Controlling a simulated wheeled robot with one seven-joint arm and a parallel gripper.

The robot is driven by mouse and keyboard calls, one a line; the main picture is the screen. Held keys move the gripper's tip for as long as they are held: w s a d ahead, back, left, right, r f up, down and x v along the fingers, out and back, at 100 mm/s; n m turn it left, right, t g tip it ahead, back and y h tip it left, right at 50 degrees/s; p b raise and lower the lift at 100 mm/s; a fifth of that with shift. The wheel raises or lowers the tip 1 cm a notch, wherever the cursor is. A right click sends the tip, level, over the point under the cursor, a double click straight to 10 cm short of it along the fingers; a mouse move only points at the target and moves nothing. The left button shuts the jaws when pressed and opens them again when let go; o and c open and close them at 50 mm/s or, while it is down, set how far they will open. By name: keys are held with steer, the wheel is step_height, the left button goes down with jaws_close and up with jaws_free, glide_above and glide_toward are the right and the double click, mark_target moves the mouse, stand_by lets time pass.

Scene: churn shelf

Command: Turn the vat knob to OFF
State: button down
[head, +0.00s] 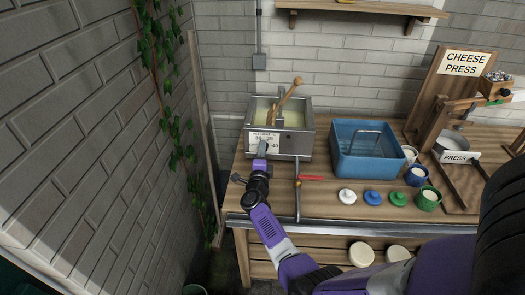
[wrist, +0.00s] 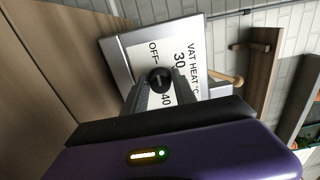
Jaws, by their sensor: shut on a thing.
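The cheese vat (head: 293,143) is a steel box with pale yellow contents and a wooden paddle leaning in it. Its white dial panel (head: 256,138) faces me; in the wrist view the panel (wrist: 139,45) shows "VAT HEAT °C", "OFF", "30" and "40", turned sideways. The black round vat knob (wrist: 159,78) sits at the panel's middle, between my fingers. My gripper (head: 262,150) is at the vat's front left, shut on the knob; it also shows in the wrist view (wrist: 160,92). The knob's pointer direction cannot be told. In the head view my gripper hides the knob.
A blue basin (head: 340,163) stands right of the vat. A red-handled tap (head: 310,178) is near my gripper. Several lids and cups lie along the front. The cheese press (head: 452,115) is at right. A brick wall (head: 70,130) with ivy bounds the left.

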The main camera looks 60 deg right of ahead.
stand_by(0.4)
steer(key=c, duration=1)
jaws_free()
steer(key=shift+p+v, duration=0.85)
steer(key=shift+v, duration=3.05)
